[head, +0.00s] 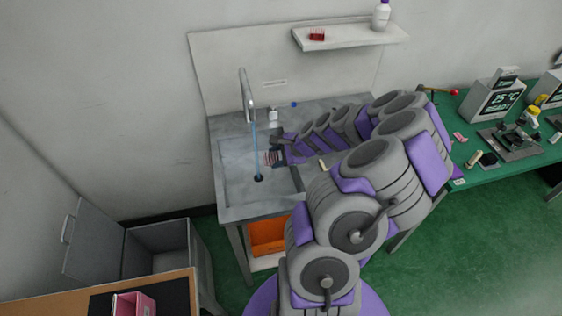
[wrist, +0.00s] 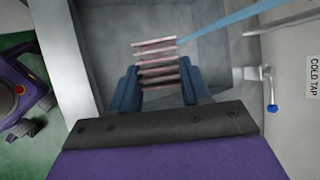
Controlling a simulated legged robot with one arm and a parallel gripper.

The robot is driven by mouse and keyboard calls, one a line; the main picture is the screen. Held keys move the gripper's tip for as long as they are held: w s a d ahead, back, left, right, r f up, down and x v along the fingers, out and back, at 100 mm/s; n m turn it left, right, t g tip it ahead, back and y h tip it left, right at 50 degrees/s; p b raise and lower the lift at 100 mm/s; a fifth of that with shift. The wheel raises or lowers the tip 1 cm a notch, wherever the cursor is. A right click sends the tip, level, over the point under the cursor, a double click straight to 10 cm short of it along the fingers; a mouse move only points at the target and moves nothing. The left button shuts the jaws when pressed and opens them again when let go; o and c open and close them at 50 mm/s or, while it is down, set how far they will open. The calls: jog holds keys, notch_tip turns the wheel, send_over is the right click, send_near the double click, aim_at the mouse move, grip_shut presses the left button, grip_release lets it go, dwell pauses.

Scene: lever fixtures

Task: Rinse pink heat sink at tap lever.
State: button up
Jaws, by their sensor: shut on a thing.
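The pink heat sink (wrist: 158,66), a block of several thin fins, sits between the fingers of my gripper (wrist: 160,85) in the wrist view. My gripper is shut on it and holds it over the sink basin (wrist: 215,60). In the head view the heat sink (head: 272,158) is close to the blue water stream (head: 256,150) falling from the tap spout (head: 246,95). In the wrist view the stream reaches the fins' far right corner. The tap lever (wrist: 271,90), with a blue tip, stands right of the basin beside a "COLD TAP" label.
A shelf (head: 350,36) with a red item (head: 317,34) and a white bottle (head: 381,15) is above the sink. A green bench (head: 510,165) with instruments stands right. An open grey bin (head: 165,245) is at left. An orange container (head: 267,235) sits under the sink.

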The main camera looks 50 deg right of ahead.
jog(key=w+d+f+b, duration=0.2)
jog(key=w+d+b, duration=0.2)
jog(key=w, duration=0.6)
jog(key=shift+f, duration=0.15)
dwell(0.8)
jog(key=shift+d, duration=0.2)
jog(key=shift+s+d, duration=0.2)
jog(key=shift+d, duration=0.15)
jog(key=shift+a+p, duration=0.2)
jog(key=shift+p, duration=0.15)
jog(key=shift+w+a+p, duration=0.2)
jog(key=shift+a+p, duration=0.2)
